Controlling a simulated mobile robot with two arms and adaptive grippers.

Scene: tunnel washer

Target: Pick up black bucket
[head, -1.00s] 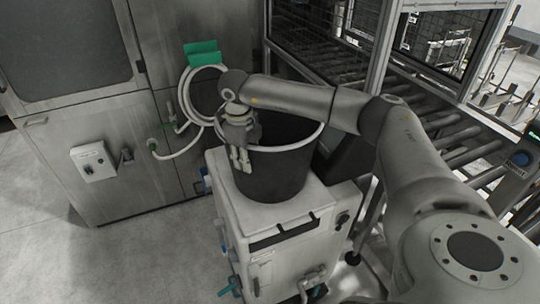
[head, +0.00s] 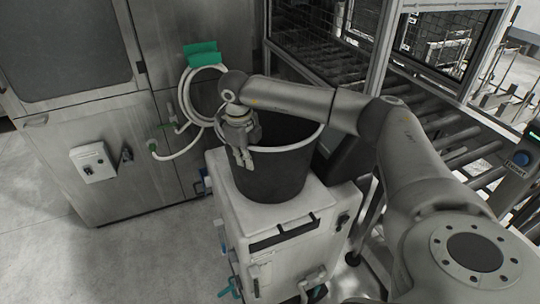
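The black bucket (head: 270,178) stands upright on top of a white cabinet unit (head: 262,221), its light rim facing up. My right arm reaches over the bucket from the right and hides part of its rim and opening. My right gripper (head: 242,158) points down at the bucket's left rim. Its fingers look close together at the rim, but I cannot tell whether they grip the wall. My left gripper is not in view.
A coiled white hose (head: 190,105) hangs behind the bucket under a green holder (head: 201,53). A roller conveyor (head: 455,140) with a fenced frame is at the right. The floor at left is clear.

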